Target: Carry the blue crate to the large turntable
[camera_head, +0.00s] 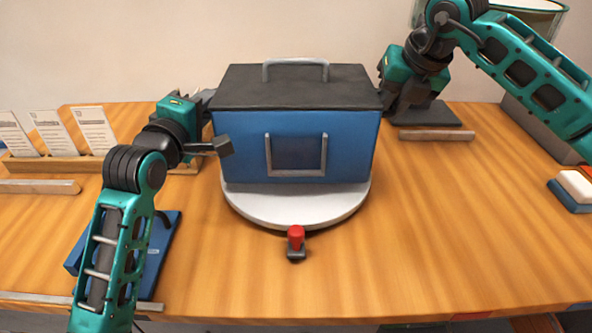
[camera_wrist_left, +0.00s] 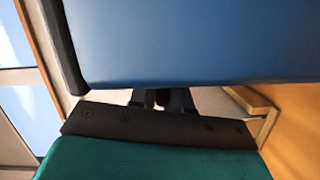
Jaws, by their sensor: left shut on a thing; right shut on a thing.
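The blue crate (camera_head: 238,155), a blue box with a dark lid, a grey top handle and a grey-framed front panel, is upright at the middle of the table. It is over the round white turntable (camera_head: 300,208), whose front rim shows below it. I cannot tell whether it touches the disc. My left gripper (camera_head: 213,120) is shut at the crate's left side; the left wrist view shows its dark fingers (camera_wrist_left: 160,98) against the blue wall (camera_wrist_left: 190,45). My right gripper (camera_head: 384,78) is shut at the crate's right side; its fingertips are mostly hidden.
A red-topped button (camera_head: 296,238) stands in front of the turntable. White cards (camera_head: 50,131) stand in a wooden holder at the left. A blue folder-like object (camera_head: 158,255) lies partly under my left arm. A white-and-blue block (camera_head: 574,188) lies at the right. The front right table is clear.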

